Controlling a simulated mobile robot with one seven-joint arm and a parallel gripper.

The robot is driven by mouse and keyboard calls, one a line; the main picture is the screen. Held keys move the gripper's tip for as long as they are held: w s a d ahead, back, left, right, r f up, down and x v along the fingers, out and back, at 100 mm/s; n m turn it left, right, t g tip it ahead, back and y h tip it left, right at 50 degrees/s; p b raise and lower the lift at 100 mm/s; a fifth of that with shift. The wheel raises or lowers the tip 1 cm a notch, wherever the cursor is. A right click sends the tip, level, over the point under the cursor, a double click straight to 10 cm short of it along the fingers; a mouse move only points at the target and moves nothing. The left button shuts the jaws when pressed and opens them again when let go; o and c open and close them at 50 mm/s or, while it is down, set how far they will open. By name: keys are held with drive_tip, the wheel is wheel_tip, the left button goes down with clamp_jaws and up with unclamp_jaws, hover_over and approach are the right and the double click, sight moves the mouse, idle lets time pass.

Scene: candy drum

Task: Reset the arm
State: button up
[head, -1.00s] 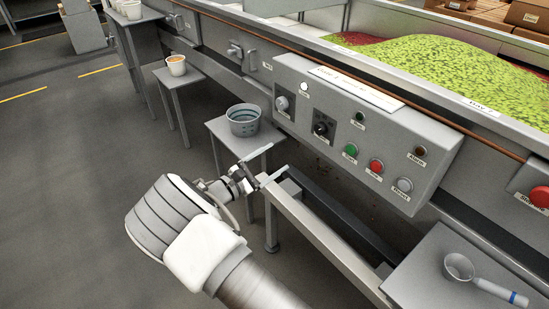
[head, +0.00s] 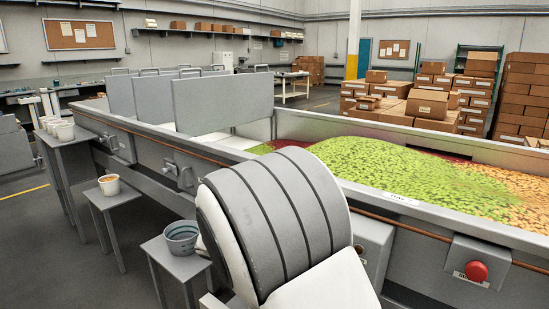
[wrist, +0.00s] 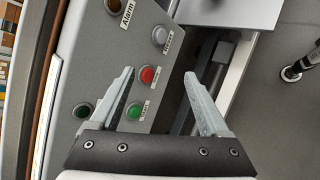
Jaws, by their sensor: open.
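My gripper (wrist: 160,100) shows in the wrist view with its two grey fingers spread wide and nothing between them. Behind the fingers is the grey control panel (wrist: 95,70), with a red button (wrist: 148,75), a green button (wrist: 134,111) and a grey button (wrist: 160,35). I cannot tell whether a finger touches the panel. In the head view my folded arm fills the lower middle and hides the gripper and most of the panel, whose right end (head: 372,255) shows.
A grey bucket (head: 181,239), a white cup (head: 109,185) and several more cups stand on small tables at left. The long trough (head: 460,225) holds green and orange candy. A red stop button (head: 476,271) sits on its side. Cartons (head: 427,103) are stacked behind.

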drive_tip(key=s+d+r+m+t+y, duration=0.1)
drive_tip(key=s+d+r+m+y, duration=0.25)
drive_tip(key=s, duration=0.45)
drive_tip(key=s+d+r+m+y, duration=0.2)
drive_tip(key=s+r+m+y, duration=0.15)
drive_tip(key=s, duration=0.45)
drive_tip(key=s+d+r+m+t+y, duration=0.1)
drive_tip(key=s+d+r+m+y, duration=0.25)
drive_tip(key=s, duration=0.45)
wheel_tip(320, 180, up, 20)
drive_tip(key=p, duration=1.9)
drive_tip(key=shift+a+m+h, duration=0.3)
drive_tip(key=shift+m+h, duration=0.05)
drive_tip(key=shift+m, duration=0.1)
drive_tip(key=shift+f, duration=0.1)
drive_tip(key=c, duration=0.5)
drive_tip(key=shift+d, duration=0.15)
